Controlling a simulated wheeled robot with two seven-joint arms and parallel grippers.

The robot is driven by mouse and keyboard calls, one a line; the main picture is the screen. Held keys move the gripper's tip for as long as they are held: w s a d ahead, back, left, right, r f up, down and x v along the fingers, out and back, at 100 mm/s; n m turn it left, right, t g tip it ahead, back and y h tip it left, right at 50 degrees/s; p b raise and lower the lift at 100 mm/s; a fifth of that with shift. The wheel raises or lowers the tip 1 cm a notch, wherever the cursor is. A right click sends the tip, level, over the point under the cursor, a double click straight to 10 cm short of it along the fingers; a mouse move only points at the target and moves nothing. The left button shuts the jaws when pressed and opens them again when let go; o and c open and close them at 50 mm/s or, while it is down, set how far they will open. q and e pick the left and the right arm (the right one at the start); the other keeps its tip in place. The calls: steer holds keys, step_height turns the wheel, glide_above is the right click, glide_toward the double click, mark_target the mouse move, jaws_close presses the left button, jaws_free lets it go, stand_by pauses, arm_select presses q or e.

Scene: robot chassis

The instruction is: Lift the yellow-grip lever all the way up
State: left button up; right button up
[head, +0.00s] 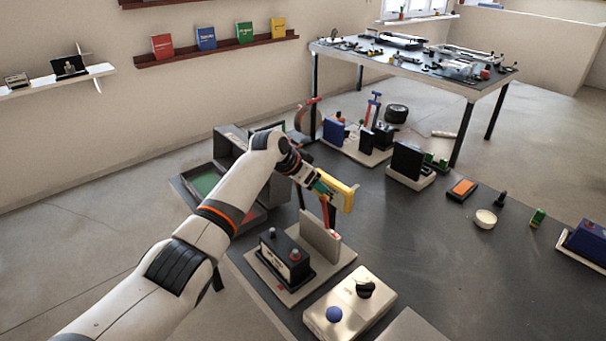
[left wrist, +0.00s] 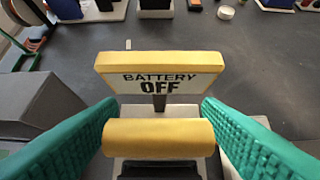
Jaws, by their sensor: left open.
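The lever's yellow grip (left wrist: 160,139) is a horizontal cylinder in the left wrist view. It lies between the two teal fingers of my left gripper (left wrist: 159,108), its ends close to them; I cannot tell whether they touch. The gripper is open. Just beyond the grip stands a yellow-framed sign (left wrist: 160,78) reading "BATTERY OFF". In the head view my left gripper (head: 322,186) is at the yellow sign part (head: 341,190), above a red bar (head: 328,212). The gripper and sign largely hide the grip there. My right gripper is not in view.
A grey upright block (head: 320,240) and a black box with terminals (head: 284,262) stand close below my left arm. A beige box with a blue knob (head: 334,314) is nearer. Several small devices stand along the dark surface (head: 420,245); its middle is clear.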

arm_select(q)
steer(key=b+v, duration=0.1)
steer(key=v, duration=1)
steer(key=shift+r+b, duration=0.2)
steer(key=shift+b, duration=0.15)
steer(key=shift+f, duration=0.1)
